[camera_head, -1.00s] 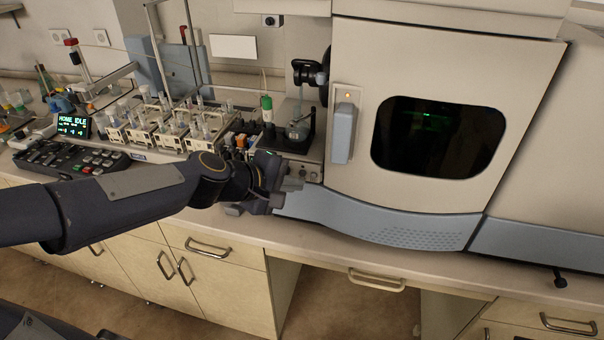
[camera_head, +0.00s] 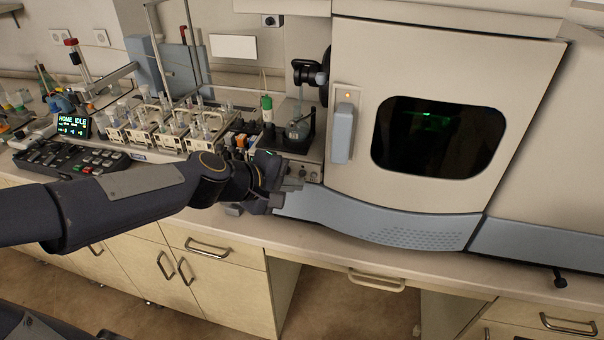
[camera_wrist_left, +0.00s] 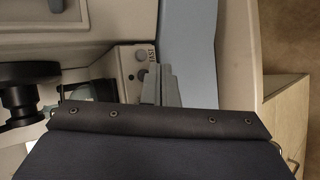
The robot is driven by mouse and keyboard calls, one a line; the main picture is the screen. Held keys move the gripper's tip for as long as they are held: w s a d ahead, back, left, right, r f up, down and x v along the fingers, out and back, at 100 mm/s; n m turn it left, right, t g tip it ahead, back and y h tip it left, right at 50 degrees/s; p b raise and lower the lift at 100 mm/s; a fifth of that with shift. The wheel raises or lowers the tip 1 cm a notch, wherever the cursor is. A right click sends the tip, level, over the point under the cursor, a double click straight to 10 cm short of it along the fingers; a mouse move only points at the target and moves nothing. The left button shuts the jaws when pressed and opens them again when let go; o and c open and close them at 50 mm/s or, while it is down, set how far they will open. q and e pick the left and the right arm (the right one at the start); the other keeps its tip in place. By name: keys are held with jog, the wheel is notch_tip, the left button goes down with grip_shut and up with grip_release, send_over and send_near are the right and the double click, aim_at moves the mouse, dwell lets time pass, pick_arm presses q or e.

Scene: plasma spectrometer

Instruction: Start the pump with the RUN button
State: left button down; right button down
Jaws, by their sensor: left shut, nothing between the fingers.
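The pump (camera_head: 306,172) is a pale unit with small round controls on its front panel, left of the big cabinet. In the left wrist view its panel (camera_wrist_left: 126,62) shows round buttons or knobs and a label that seems to read FAST. I cannot make out a RUN label. My left gripper (camera_head: 293,186) is shut and empty, close in front of the pump's lower front. Its fingers (camera_wrist_left: 160,86) show in the wrist view beside the panel and cover part of it. I cannot tell whether they touch it. My right gripper is not in view.
The spectrometer cabinet (camera_head: 430,60) with a dark window stands to the right, its blue-grey base strip (camera_head: 390,225) below. Sample racks (camera_head: 150,138), a black keypad (camera_head: 65,160) and a HOME IDLE display (camera_head: 73,125) are to the left. The counter's front strip is mostly clear.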

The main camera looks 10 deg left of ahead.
pick_arm(q)
jog(key=shift+w, duration=0.1)
jog(key=shift+w, duration=0.35)
jog(key=shift+w, duration=0.35)
dwell(0.5)
dwell(0.4)
jog(key=shift+s, duration=0.8)
jog(key=shift+s, duration=2.5)
